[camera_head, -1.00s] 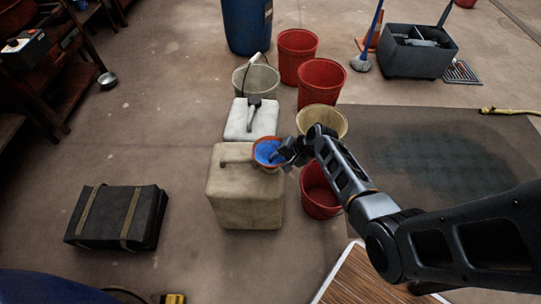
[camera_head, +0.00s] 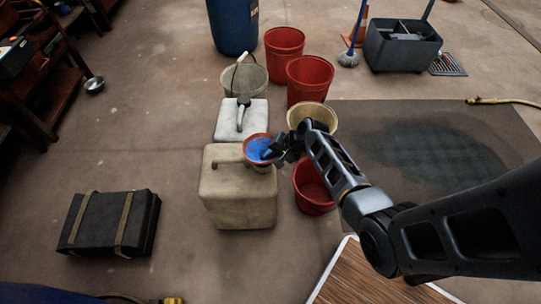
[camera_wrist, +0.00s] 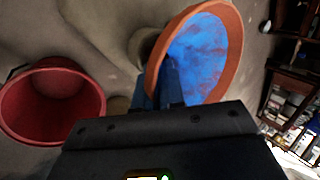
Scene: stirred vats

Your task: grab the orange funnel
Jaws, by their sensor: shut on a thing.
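The orange funnel (camera_head: 249,137) has an orange rim and a blue inside. In the head view it is at the top right corner of the beige jerrycan (camera_head: 236,200). I cannot tell whether it touches the can. My gripper (camera_head: 272,153) comes from the right and is shut on the funnel's right side. In the wrist view the funnel's rim (camera_wrist: 235,45) is large, just beyond the gripper body. The funnel's lower part is hidden.
A white jerrycan (camera_head: 228,122) stands behind the beige one. A red bucket (camera_head: 313,193) and a cream bucket (camera_head: 322,114) are close to my arm. Two more red buckets stand further back. A black case (camera_head: 110,222) lies at left. Floor between case and jerrycan is clear.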

